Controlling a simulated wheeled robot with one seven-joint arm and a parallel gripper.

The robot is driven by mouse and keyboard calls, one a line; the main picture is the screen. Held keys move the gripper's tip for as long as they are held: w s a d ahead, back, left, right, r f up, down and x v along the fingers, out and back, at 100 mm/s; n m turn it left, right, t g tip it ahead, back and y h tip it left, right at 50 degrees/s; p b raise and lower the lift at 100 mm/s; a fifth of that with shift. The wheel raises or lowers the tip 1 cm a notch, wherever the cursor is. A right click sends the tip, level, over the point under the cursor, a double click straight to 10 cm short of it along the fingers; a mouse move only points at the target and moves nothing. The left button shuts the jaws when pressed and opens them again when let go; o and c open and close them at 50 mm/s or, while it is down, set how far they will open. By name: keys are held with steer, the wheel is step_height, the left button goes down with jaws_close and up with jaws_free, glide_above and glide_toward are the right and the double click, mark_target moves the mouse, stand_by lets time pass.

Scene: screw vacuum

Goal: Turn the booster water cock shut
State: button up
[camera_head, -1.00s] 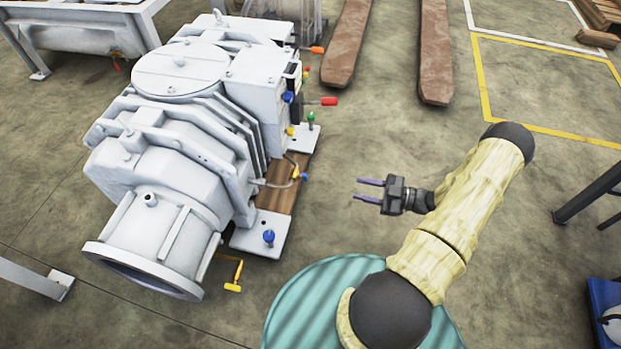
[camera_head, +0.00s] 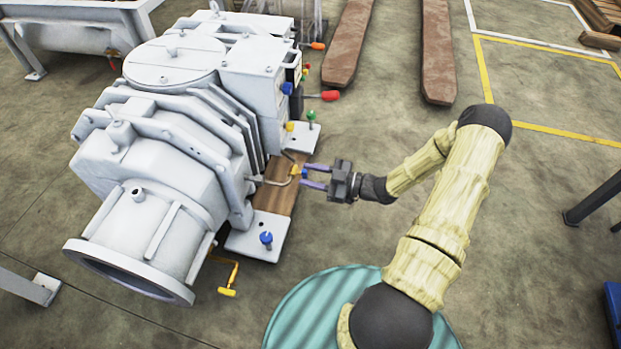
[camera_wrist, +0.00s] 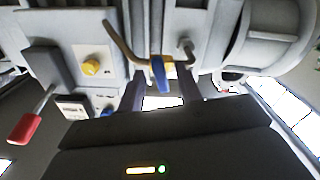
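What looks like the booster water cock is a small valve with a blue handle (camera_wrist: 158,75) and a yellow body (camera_wrist: 167,63) on a thin bent pipe (camera_wrist: 122,45). In the head view the cock (camera_head: 296,170) sits beside the pump, above a brown board. My gripper (camera_head: 307,175) is at the cock, reaching in from the right with its two purple fingers apart. In the wrist view my gripper (camera_wrist: 160,82) has one finger on each side of the blue handle, with gaps showing. Contact with the handle cannot be made out.
The large grey pump (camera_head: 165,130) fills the left. A red lever (camera_head: 329,95), a green knob (camera_head: 311,116) and a yellow knob (camera_head: 290,126) stand behind the cock. A blue knob (camera_head: 266,238) and a yellow handle (camera_head: 228,285) are nearer.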

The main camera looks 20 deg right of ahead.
steer(key=shift+a, duration=0.1)
jaws_close()
steer(key=shift+r+p, duration=0.1)
steer(key=shift+p, duration=0.25)
steer(key=m+p, duration=0.1)
steer(key=p, duration=0.1)
steer(key=shift+a+r+m+p, duration=0.1)
steer(key=shift+r+m+p, duration=0.05)
steer(key=shift+m+p, duration=0.25)
steer(key=shift+f+m+p, duration=0.25)
steer(key=shift+m+p, duration=0.35)
steer(key=shift+m, duration=0.2)
jaws_free()
